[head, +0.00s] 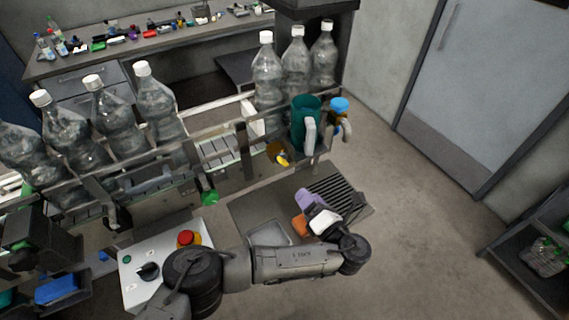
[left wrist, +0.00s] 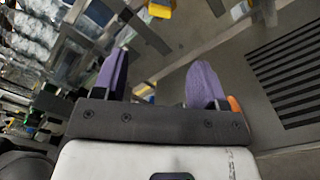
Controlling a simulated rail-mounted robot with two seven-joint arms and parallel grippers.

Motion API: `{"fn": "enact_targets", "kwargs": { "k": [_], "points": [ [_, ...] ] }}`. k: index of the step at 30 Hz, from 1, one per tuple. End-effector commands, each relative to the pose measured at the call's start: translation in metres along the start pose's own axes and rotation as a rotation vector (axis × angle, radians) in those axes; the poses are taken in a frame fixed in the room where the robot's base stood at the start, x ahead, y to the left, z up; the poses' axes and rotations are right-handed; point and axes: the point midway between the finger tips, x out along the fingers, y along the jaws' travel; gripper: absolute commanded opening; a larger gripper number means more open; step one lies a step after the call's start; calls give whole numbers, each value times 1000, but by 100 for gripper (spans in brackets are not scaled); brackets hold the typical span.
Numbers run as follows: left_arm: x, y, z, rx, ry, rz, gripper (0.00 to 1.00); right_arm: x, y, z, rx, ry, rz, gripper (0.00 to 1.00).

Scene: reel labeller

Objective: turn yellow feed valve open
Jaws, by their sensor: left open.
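The yellow feed valve (head: 283,159) shows in the head view as a small yellow lever by a brownish round part, on the front of the conveyor below the teal jug. My left gripper (head: 310,204) is in front of it and lower, apart from it, over the sink unit. Its purple fingers are spread with nothing between them in the left wrist view (left wrist: 160,80). That view has a yellow piece (left wrist: 160,9) at the top edge and a smaller one (left wrist: 145,91) between the fingers; I cannot tell which is the valve. My right gripper is out of view.
A teal jug (head: 306,125) and blue-topped item (head: 339,112) stand close above the valve. Clear bottles (head: 105,105) line the conveyor. A control box (head: 148,271) with a red button (head: 188,238) is near my left arm.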

Motion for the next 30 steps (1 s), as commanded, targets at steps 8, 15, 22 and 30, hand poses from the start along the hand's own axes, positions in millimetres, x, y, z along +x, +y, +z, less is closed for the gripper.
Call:
{"fn": "enact_targets", "kwargs": {
  "k": [8, 15, 22, 30],
  "points": [
    [27, 0, -1, 39, 1, 4, 66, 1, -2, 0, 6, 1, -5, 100],
    [72, 0, 0, 38, 0, 3, 66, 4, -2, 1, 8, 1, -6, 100],
    [109, 0, 0, 37, 0, 2, 66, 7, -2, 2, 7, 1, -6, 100],
    [133, 0, 0, 37, 0, 0, 66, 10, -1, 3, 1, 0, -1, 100]
  ]
}}
